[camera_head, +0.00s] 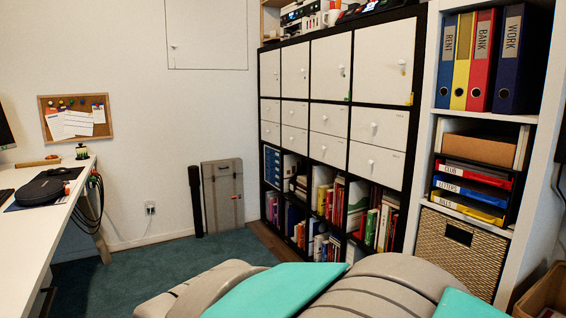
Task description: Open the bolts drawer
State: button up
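A black shelf unit (346,107) stands against the back wall, right of the middle. It has two rows of small white drawers with round white knobs below a row of larger white doors. The upper right drawer (390,128) and the lower right drawer (389,164) are the nearest ones. More drawers, such as an upper one (340,119) and a lower one (340,150), run to the left. All look shut. I cannot read any label, so I cannot tell which is the bolts drawer. My gripper is not in view; grey and teal parts of my own body fill the bottom.
Books (326,199) fill the open lower shelves. A white shelf unit (425,90) with binders, trays and a wicker basket (459,247) stands at the right. A white desk (30,222) is at the left. Teal carpet (170,268) lies free between.

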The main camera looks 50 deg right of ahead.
aim_at(384, 166)
jog(key=z, duration=2.05)
